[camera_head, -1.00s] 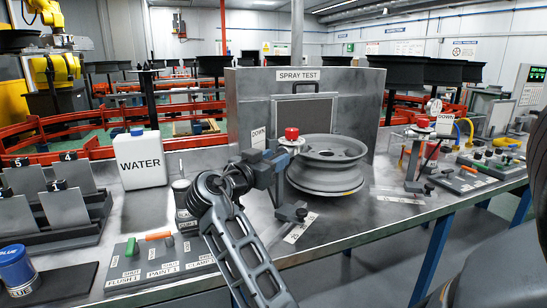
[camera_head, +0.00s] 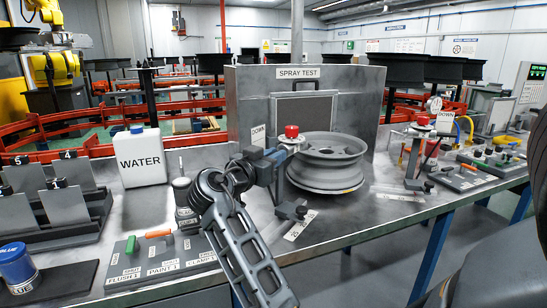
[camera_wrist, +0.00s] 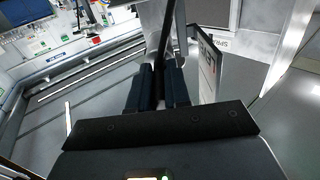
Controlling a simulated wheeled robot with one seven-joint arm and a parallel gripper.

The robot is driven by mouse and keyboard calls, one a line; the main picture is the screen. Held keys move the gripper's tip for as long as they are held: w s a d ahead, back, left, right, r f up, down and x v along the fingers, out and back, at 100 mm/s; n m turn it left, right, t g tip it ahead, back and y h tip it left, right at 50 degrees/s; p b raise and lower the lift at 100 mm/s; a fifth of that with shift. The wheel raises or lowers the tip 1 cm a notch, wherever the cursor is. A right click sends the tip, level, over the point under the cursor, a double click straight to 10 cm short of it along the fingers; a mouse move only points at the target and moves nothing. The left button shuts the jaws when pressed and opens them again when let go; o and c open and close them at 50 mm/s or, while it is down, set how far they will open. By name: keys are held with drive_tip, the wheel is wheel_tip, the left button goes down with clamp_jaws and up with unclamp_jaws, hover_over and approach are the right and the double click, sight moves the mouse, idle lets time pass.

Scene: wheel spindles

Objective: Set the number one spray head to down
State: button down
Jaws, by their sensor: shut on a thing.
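The number one spray head (camera_head: 292,135), with a red knob on a pale round plate, stands on a grey post at the left of the wheel rim (camera_head: 327,162). A white sign reading DOWN (camera_head: 258,136) stands just left of it. My gripper (camera_head: 272,161) is at the post, just below the spray head. In the wrist view my gripper (camera_wrist: 158,88) has its two dark blue fingers closed on a thin dark upright part. A white sign with unreadable lettering (camera_wrist: 208,68) is to its right. The exact contact is hidden in the head view.
A switch panel (camera_head: 160,258) marked FLUSH 1 and PAINT 1 lies front left. A white WATER jug (camera_head: 141,158) stands behind it. The SPRAY TEST booth (camera_head: 305,95) is behind the wheel. A second spray head (camera_head: 423,122) stands at the right.

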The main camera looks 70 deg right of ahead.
sight(283, 145)
drive_tip(key=shift+r, duration=0.1)
wheel_tip(283, 145, up, 2)
drive_tip(key=y+p, duration=0.2)
drive_tip(key=p, duration=0.1)
drive_tip(key=shift+d+r+t, duration=0.1)
drive_tip(key=shift+r+t, duration=0.15)
drive_tip(key=shift+t, duration=0.05)
drive_tip(key=shift+d+r+y+p, duration=0.15)
drive_tip(key=shift+r+y+p, duration=0.25)
drive_tip(key=shift+y+p, duration=0.55)
drive_tip(key=shift+s+d+t+y+p, duration=0.1)
drive_tip(key=shift+t+y+p, duration=0.2)
drive_tip(key=shift+y+p, duration=0.05)
drive_tip(key=c, duration=1.1)
unclamp_jaws()
